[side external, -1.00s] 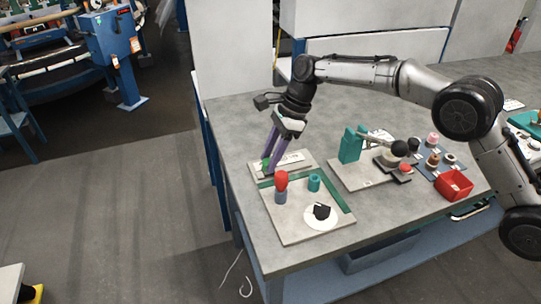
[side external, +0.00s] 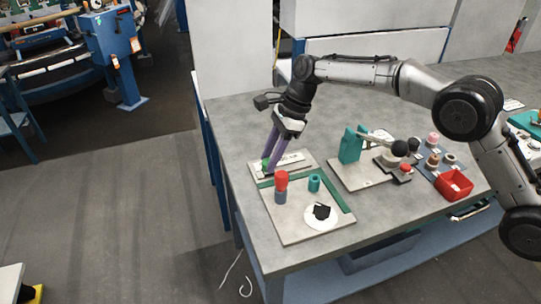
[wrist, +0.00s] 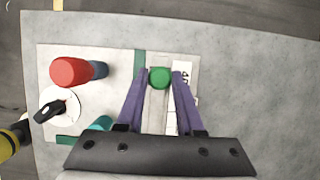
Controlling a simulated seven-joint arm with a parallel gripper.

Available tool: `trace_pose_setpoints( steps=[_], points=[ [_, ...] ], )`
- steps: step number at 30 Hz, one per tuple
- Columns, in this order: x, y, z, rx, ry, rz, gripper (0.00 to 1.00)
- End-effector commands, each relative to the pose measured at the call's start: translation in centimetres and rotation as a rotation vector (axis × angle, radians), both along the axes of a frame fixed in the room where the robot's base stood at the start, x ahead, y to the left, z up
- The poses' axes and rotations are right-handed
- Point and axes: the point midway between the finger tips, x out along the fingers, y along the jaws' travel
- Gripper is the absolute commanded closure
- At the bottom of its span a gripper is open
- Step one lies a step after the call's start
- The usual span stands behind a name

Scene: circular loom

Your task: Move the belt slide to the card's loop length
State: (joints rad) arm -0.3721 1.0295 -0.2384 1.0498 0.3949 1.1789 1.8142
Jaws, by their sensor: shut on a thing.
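The belt slide has a round green knob (wrist: 160,77), seen from above in the wrist view between the tips of my purple fingers. My gripper (wrist: 161,74) is shut on this knob. In the side view my gripper (side external: 268,158) reaches down to the pale slide plate (side external: 304,157) at the table's left. A white card or scale strip (wrist: 184,72) with dark print lies just right of the knob in the wrist view. Its print is too small to read surely. The track under the knob is partly hidden by my fingers.
Beside the slide, a board (side external: 287,229) carries a red-topped knob (side external: 281,178), a teal cylinder (side external: 314,183) and a white dial (side external: 321,216) with a black pointer. Further right stand a teal lever fixture (side external: 351,145) and a red bin (side external: 454,185).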

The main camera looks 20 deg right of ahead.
Motion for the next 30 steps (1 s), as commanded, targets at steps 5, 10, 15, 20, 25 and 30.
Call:
trace_pose_setpoints(
  steps=[5, 10, 15, 20, 25, 30],
  points=[
    [0.0, 0.0, 0.1, 0.0, 0.0, 0.0, 1.0],
    [0.0, 0.0, 0.1, 0.0, 0.0, 0.0, 1.0],
    [0.0, -0.1, 0.1, 0.0, 0.0, 0.0, 1.0],
    [0.0, -1.7, 0.2, 0.0, 0.001, -0.002, 1.0],
    [0.0, -2.9, 0.1, 0.0, 0.001, 0.001, 1.0],
    [0.0, -2.8, 0.1, 0.0, 0.0, 0.002, 1.0]
  ],
)
